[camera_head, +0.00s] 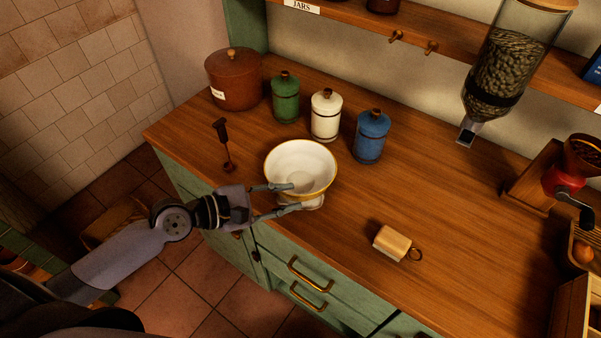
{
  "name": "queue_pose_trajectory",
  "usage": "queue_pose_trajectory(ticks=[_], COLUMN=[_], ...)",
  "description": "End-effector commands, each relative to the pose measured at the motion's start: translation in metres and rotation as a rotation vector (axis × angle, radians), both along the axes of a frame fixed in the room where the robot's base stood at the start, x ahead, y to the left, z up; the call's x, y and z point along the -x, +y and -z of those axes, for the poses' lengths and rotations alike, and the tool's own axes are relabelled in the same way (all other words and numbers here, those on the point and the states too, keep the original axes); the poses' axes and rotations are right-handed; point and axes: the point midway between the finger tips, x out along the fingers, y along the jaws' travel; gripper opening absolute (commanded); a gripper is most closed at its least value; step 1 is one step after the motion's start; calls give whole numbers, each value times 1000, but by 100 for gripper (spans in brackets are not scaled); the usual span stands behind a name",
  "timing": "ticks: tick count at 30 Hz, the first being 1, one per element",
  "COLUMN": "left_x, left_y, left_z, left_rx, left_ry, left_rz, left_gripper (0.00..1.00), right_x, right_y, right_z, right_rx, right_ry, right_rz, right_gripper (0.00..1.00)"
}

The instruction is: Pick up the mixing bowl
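The mixing bowl (312,161) is white with a gold rim and stands upright near the front edge of the wooden counter, in the middle of the head view. My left gripper (296,196) comes in from the left at the bowl's near left side. Its two fingers are spread, with a clear gap between them. I cannot tell whether either finger touches the bowl. My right gripper is out of view.
Behind the bowl stand green (285,99), white (326,118) and blue (371,139) jars and a brown pot (234,82). A small dark tool (225,146) is left of the bowl. A wooden block (392,243) lies to the right. The counter's right middle is clear.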

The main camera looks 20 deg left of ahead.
Motion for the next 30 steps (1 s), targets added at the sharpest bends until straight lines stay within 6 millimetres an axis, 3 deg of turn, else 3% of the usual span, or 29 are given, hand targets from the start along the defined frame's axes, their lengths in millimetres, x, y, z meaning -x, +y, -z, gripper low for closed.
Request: queue_pose_trajectory(ticks=[15,23,30], left_x=[-34,-35,-35], left_y=[-39,-42,-41], left_z=[19,22,22], left_rx=[1,-1,-1], left_ry=[-1,0,0], left_rz=[0,0,0], left_gripper=[26,26,11], right_x=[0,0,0], right_y=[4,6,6], right_z=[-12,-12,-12], right_rx=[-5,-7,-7], right_ry=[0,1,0], right_rz=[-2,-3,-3], right_gripper=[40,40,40])
